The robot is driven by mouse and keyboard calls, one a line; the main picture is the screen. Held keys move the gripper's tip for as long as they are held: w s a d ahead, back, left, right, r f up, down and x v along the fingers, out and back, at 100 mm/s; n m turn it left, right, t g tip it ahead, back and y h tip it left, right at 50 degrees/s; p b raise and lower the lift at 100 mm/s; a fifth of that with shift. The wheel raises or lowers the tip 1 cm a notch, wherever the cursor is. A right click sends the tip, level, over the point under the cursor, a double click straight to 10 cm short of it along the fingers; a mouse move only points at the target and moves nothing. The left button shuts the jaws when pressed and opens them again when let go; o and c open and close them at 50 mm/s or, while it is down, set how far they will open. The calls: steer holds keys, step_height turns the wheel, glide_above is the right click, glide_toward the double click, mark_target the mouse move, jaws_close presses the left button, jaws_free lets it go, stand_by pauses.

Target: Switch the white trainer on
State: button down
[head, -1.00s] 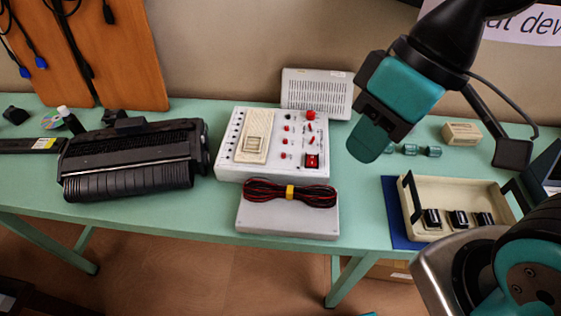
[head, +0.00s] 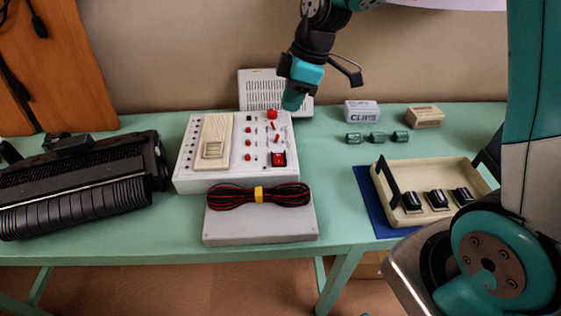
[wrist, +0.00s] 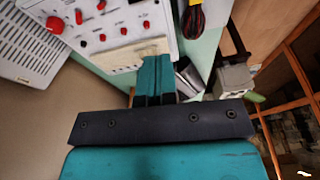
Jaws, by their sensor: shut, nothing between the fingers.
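The white trainer (head: 185,183) is a box with red knobs, a beige panel (head: 213,140) on its left part and a square red switch (head: 279,159) at its front right. A large red knob (head: 272,114) stands at its back right. In the wrist view the trainer (wrist: 158,14) fills the top, with the large red knob (wrist: 55,25) at upper left. My gripper (head: 291,103) is shut and empty, pointing down over the back right of the trainer. In the wrist view its fingertips (wrist: 155,66) overlap the beige panel; I cannot tell any contact.
A vented grey box (head: 252,92) stands right behind the trainer. A grey box (head: 260,234) with a red-black cable bundle (head: 230,197) lies in front. A black ribbed device (head: 90,200) is at left. A beige tray (head: 400,219) and small boxes (head: 361,111) are at right.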

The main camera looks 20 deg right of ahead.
mark_target(277, 161)
steer(key=shift+w+d+f+n, duration=0.3)
steer(key=shift+w+d+f, duration=0.35)
steer(key=shift+w+f, duration=0.3)
steer(key=shift+s+f, duration=0.1)
steer(key=shift+f, duration=0.05)
steer(key=x, duration=0.4)
steer(key=p+x, duration=0.1)
steer(key=x, duration=0.3)
steer(key=p+x, duration=0.1)
steer(key=x, duration=0.4)
steer(key=shift+s+d+f, duration=0.2)
steer(key=shift+d, duration=0.15)
steer(key=shift+f, duration=0.3)
